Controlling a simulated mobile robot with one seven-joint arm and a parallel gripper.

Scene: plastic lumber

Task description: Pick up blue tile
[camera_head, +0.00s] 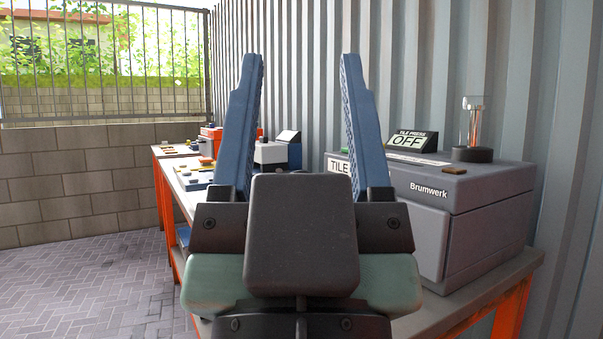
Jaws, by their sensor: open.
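My gripper (302,58) points away from me in the middle of the view. Its two long blue fingers stand wide apart with nothing between them. I cannot make out a blue tile for certain. Small flat coloured pieces (197,168) lie on the far part of the workbench, left of my gripper, too small to tell apart. My gripper hides part of the bench behind it.
A grey Brumwerk tile press (465,215) with an OFF sign (409,141) stands on the bench at the right. The orange-legged workbench (178,200) runs along the corrugated wall (300,90). Brick paving (85,285) at left is clear.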

